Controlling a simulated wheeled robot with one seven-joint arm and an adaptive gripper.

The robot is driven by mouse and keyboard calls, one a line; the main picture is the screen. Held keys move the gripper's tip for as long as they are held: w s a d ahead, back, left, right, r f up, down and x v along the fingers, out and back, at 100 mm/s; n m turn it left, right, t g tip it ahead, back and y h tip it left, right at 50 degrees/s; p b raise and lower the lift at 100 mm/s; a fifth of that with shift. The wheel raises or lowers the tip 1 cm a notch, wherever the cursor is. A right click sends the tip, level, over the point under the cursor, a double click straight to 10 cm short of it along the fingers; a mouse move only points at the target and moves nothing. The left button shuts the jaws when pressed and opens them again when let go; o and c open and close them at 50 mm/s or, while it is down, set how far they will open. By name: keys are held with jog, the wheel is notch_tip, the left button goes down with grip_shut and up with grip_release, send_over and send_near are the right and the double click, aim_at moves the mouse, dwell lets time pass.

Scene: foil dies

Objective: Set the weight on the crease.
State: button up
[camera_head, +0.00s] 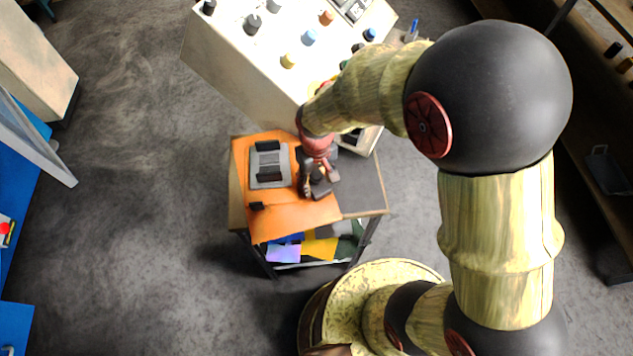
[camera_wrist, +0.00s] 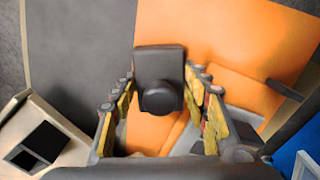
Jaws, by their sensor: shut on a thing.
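My gripper (camera_head: 318,172) is over the right part of an orange sheet (camera_head: 283,217) on a small table. In the wrist view, my gripper (camera_wrist: 160,82) has its two yellow-padded fingers on either side of the weight (camera_wrist: 160,62), a dark block with a round knob. The knob faces the camera. The orange sheet (camera_wrist: 225,35) lies beneath it. I cannot tell whether the weight touches the sheet. A faint line crosses the sheet near the weight, but I cannot tell surely that it is the crease.
A grey plate (camera_head: 258,182) with dark blocks lies on the sheet's left part. A small black piece (camera_head: 257,206) is near the front edge. A dark grey surface (camera_head: 362,186) is clear at right. A cream console (camera_head: 240,58) with coloured knobs stands behind the table.

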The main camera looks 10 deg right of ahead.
grip_shut()
jog(key=shift+w+r, duration=0.1)
jog(key=shift+r, duration=0.05)
dwell(0.4)
